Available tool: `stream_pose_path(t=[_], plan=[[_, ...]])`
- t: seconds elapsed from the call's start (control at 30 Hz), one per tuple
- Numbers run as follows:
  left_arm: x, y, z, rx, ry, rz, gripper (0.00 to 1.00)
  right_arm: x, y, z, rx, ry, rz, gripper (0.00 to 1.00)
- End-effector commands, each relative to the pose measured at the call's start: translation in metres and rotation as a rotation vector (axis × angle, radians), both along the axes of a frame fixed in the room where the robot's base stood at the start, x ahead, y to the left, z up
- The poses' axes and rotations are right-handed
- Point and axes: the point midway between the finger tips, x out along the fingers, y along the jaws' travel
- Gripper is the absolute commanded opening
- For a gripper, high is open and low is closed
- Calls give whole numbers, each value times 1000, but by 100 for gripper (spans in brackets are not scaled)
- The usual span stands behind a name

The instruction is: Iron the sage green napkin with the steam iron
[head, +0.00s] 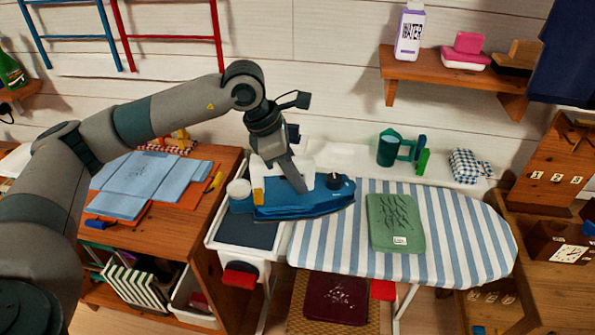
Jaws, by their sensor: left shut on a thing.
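The sage green napkin (396,223) lies flat on the blue-and-white striped ironing board (463,224). It has dark wrinkle lines and a small white label at its lower edge. The blue steam iron (303,205) is at the left end of the board, left of the napkin and apart from it. Its right part is over the striped cover and its left part is over the dark iron rest (247,232). I cannot tell whether it touches either. My left gripper (297,183) is shut on the iron from above, hiding part of its handle. My right gripper is not in view.
A wooden cabinet (225,165) with blue folded cloths (140,180) stands to the left. Green cups (387,150) and a checkered cloth (466,166) are behind the board. A shelf (440,72) hangs above. The striped cover right of the napkin is clear.

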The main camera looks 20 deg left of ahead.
Motion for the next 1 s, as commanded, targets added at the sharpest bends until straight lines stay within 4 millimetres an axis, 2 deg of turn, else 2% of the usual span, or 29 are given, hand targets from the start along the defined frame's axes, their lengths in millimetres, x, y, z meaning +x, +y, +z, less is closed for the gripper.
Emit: stream_pose_path(t=[0.57, 1.0], plan=[[-20, -10, 0, -1, -3, -701, 1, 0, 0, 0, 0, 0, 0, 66], [-40, -19, 2, 1, -5, -1338, 1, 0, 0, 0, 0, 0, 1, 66]])
